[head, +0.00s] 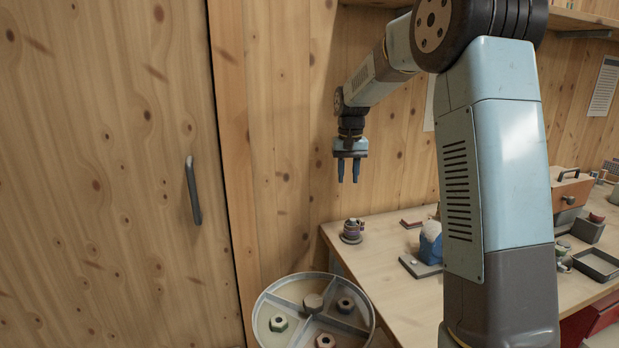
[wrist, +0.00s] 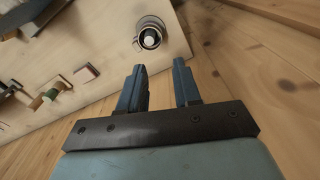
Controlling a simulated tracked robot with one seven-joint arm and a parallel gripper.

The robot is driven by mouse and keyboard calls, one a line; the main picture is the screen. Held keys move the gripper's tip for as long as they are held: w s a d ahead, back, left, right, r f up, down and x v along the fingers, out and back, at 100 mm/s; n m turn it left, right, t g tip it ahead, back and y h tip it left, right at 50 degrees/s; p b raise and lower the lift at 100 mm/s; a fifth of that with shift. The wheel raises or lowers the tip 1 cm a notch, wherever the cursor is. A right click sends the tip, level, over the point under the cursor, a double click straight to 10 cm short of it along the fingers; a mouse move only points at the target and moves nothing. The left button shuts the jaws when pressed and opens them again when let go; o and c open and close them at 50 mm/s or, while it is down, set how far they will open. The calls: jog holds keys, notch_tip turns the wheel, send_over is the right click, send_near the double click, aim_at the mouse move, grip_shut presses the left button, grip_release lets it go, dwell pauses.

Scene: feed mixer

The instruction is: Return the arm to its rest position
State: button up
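My gripper (head: 348,180) hangs from my blue-grey arm, pointing down in the air near the wooden wall, above the left end of the workbench (head: 390,258). In the wrist view my gripper (wrist: 158,85) has its two blue fingers apart, with nothing between them. It is open and empty. A small dark round part with a reddish band (head: 352,231) stands on the bench below the gripper, clear of the fingers. What seems to be the same part (wrist: 149,36) shows beyond the fingertips in the wrist view.
A round divided tray (head: 262,317) with several nuts stands low in front of the bench. A blue object (head: 430,243) is on the bench beside my arm. A wooden box (head: 572,191) and dark tray (head: 597,264) are at right. A door with handle (head: 193,190) is left.

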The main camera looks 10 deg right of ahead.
jog(key=s+r+t, duration=0.2)
jog(key=s+r, duration=0.5)
jog(key=s, duration=0.4)
jog(key=s+d+n+t, duration=0.1)
jog(key=s+d+t, duration=0.1)
jog(key=s, duration=2.6)
jog(key=shift+d+f+t, duration=0.25)
jog(key=shift+f+t, duration=0.15)
jog(key=shift+t, duration=0.3)
jog(key=shift+s, duration=0.2)
